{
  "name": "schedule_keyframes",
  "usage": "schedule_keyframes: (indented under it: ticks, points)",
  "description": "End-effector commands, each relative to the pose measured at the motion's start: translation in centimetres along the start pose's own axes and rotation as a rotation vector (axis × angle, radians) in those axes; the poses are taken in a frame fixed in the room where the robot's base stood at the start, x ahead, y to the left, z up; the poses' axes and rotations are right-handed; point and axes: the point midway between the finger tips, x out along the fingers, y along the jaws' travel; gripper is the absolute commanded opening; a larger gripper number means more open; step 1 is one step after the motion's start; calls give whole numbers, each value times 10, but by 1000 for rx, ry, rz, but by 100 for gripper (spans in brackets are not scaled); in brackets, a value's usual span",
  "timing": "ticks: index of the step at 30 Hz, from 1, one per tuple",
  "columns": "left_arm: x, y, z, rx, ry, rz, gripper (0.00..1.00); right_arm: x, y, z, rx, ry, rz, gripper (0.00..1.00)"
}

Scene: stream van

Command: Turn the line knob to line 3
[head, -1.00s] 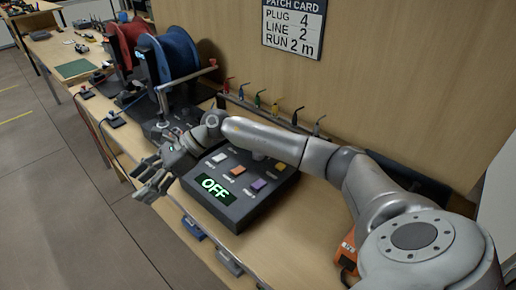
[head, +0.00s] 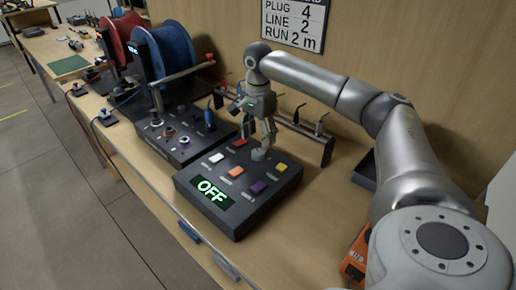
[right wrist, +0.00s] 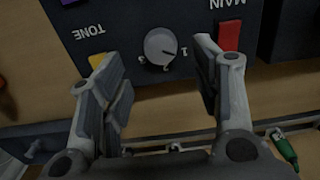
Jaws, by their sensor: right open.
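The control box (head: 225,222) lies on the bench, with a lit display (head: 213,192) reading OFF. Its pale round knob (head: 259,154) is at the back edge, under my right gripper (head: 258,132). In the right wrist view the knob (right wrist: 160,46) has small numbers 1, 2 and 3 around its rim, upside down. Its mark appears to point towards the 1 and 2 side; the exact setting is unclear. My right gripper (right wrist: 153,62) is open and empty, pointing down, its fingers apart on either side of the knob. Contact is not visible. My left gripper is out of view.
A red MAIN button (right wrist: 230,42) and a yellow TONE button (right wrist: 97,61) flank the knob. A rack of coloured cables (head: 313,138) stands behind. Blue (head: 165,50) and red (head: 125,38) reels stand left. The wall card (head: 294,24) shows LINE 2.

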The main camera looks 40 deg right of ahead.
Motion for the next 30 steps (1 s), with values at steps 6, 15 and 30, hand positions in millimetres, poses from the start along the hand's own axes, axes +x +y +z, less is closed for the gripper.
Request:
schedule_keyframes:
  ticks: [6, 15, 30]
  points:
    - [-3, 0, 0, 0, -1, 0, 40, 37, 0, 0, 0, -1, 2, 57]
    - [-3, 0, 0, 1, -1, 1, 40, 54, 0, 1, 0, -2, -1, 57]
    - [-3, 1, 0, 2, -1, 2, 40, 54, 0, 1, 0, -2, -2, 18]
